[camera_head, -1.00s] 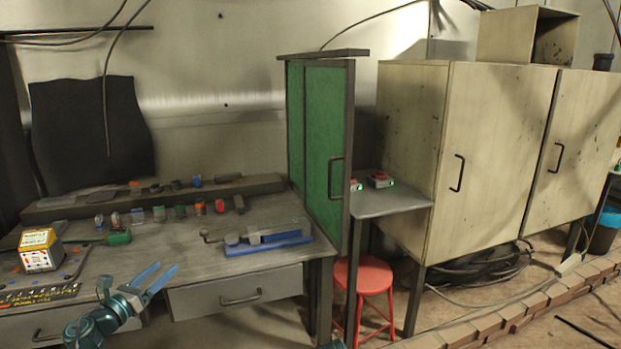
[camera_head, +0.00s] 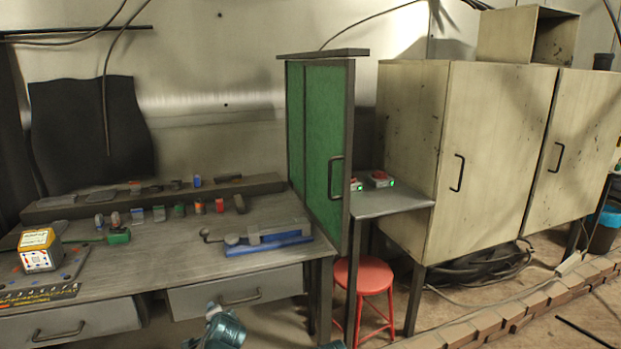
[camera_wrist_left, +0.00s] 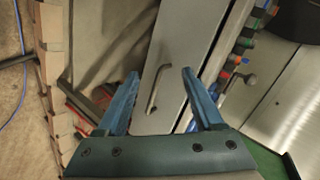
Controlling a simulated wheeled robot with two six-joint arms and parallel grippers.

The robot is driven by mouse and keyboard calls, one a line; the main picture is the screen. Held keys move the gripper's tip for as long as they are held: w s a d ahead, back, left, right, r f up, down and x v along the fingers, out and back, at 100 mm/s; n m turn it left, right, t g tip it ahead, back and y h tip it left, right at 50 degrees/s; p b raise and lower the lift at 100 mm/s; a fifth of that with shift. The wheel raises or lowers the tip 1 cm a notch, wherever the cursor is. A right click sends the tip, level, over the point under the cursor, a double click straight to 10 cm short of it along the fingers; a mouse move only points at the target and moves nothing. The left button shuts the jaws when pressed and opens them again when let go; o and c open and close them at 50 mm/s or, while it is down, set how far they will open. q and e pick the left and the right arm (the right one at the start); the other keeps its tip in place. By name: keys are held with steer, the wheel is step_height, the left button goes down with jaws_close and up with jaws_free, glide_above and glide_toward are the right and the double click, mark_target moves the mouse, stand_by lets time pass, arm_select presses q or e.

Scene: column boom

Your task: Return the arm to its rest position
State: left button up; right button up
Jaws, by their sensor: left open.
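My left gripper (camera_wrist_left: 161,80) shows in the left wrist view with its two blue fingers apart and nothing between them. Beyond the fingers is a grey drawer front with a dark handle (camera_wrist_left: 153,95).
The workbench (camera_head: 160,262) carries a yellow-and-white box (camera_head: 40,250), a blue-based tool (camera_head: 270,245) and rows of small parts. A green cabinet door (camera_head: 325,150), a red stool (camera_head: 362,278) and beige cabinets (camera_head: 490,150) stand to the right.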

arm_select(q)
steer(key=s+d+f+n+g+h, duration=0.25)
steer(key=s+d+f+g, duration=0.25)
steer(key=s+d, duration=0.55)
steer(key=s+d+f+n+g+h, duration=0.1)
steer(key=s+d+f+n+g, duration=0.2)
steer(key=s+d+f+g, duration=0.7)
step_height(320, 180, up, 19)
steer(key=s+a+t+p, duration=0.1)
steer(key=t+p, duration=0.3)
steer(key=p, duration=0.9)
steer(key=shift+s+a+p, duration=0.4)
steer(key=shift+s, duration=0.25)
